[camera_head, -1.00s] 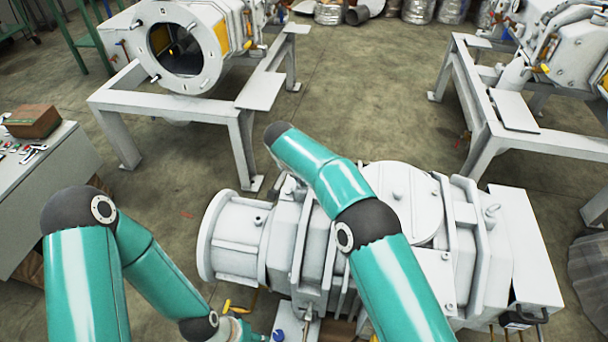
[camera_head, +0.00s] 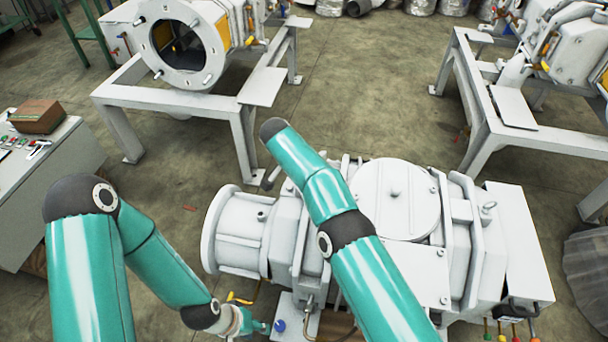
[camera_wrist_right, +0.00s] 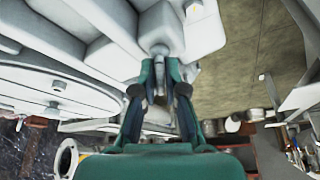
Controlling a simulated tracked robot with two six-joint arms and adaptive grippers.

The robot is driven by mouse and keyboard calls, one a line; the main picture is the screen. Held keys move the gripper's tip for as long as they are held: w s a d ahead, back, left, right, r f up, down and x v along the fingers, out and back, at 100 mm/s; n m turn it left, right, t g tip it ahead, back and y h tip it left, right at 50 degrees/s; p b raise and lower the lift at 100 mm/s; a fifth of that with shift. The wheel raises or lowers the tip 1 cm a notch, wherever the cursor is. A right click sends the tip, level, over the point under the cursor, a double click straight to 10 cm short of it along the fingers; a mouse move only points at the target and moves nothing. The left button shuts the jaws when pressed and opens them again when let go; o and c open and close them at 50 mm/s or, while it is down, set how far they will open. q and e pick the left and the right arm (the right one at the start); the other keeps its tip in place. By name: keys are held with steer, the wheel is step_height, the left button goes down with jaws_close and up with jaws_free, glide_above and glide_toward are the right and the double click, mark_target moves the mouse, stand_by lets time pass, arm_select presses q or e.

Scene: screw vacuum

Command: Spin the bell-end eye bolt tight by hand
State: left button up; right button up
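The white pump (camera_head: 240,238) lies below my right arm, its round bell end at the left. In the right wrist view, a small pale metal piece, apparently the eye bolt (camera_wrist_right: 160,50), stands at the fingertips of my right gripper (camera_wrist_right: 161,66). The teal fingers are parted, one on each side of it; whether they press on it is not clear. In the head view my right arm hides this gripper and most of the bolt area.
Another eye bolt (camera_head: 489,207) stands on the pump's right end. White frames with machines stand behind at left (camera_head: 180,92) and right (camera_head: 512,108). A grey control desk (camera_head: 62,165) is at the left. Open floor (camera_head: 375,95) lies between the frames.

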steer(key=o, duration=0.4)
steer(key=shift+d, duration=0.1)
steer(key=shift+c, duration=0.2)
steer(key=v, duration=1.2)
